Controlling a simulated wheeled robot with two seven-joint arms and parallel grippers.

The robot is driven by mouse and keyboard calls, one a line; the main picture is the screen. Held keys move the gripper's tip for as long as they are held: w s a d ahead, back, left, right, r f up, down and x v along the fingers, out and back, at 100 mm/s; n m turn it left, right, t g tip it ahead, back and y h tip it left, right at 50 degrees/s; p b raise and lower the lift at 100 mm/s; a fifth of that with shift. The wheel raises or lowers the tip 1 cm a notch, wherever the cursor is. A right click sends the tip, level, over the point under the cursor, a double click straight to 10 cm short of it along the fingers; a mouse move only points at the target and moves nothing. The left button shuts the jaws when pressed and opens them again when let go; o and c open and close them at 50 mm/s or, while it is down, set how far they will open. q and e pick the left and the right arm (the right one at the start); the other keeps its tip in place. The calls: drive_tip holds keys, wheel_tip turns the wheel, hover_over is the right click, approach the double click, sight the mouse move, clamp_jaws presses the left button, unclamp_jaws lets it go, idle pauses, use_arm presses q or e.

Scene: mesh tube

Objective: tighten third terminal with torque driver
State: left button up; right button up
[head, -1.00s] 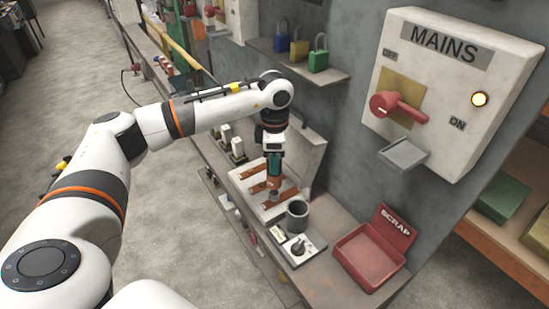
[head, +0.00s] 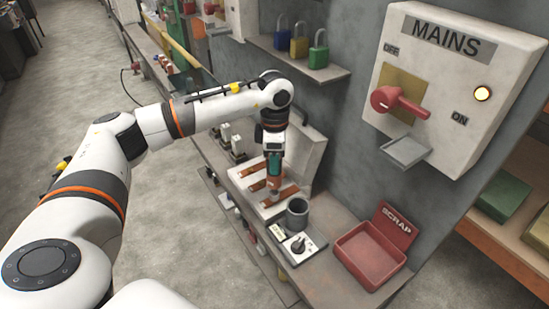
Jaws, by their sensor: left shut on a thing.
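My left gripper (head: 273,148) points straight down over the white terminal block. It is shut on the torque driver (head: 275,170), a teal and orange tool held upright. The driver's lower end is at the copper bars, near the front one; whether it touches a terminal is too small to tell. The terminal block (head: 243,176) carries several copper bars, among them a front bar (head: 283,196) and a back bar (head: 252,169). My right gripper is not in view.
A dark grey cup (head: 297,213) and a panel with a black knob (head: 298,246) stand in front of the block. A red scrap tray (head: 372,257) is to the right. The mains box (head: 455,85), with red lever (head: 398,102), and padlocks (head: 299,47) are on the wall.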

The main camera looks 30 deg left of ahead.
use_arm(q)
drive_tip(key=shift+f+b, duration=0.3)
drive_tip(key=shift+b, duration=0.25)
idle(1.1)
drive_tip(key=shift+r, duration=0.2)
